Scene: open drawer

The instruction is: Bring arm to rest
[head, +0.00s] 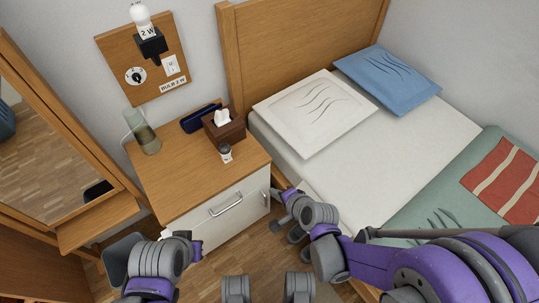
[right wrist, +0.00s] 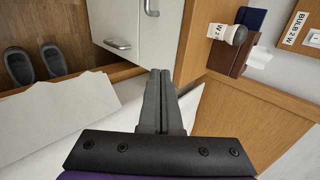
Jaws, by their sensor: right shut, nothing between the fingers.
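My right gripper (head: 282,206) reaches in from the right in the head view, between the nightstand and the bed. In the right wrist view its two fingers (right wrist: 160,78) lie together with nothing between them. They look apart from the white nightstand front (right wrist: 131,22). My left arm is low at the left in the head view, with its gripper (head: 192,245) partly hidden by its own links, in front of the nightstand. Its jaw state does not show.
The wooden nightstand (head: 163,183) has a white front with a metal handle (head: 226,205). The bed (head: 385,160) is right; slippers (right wrist: 50,62) lie on the floor.

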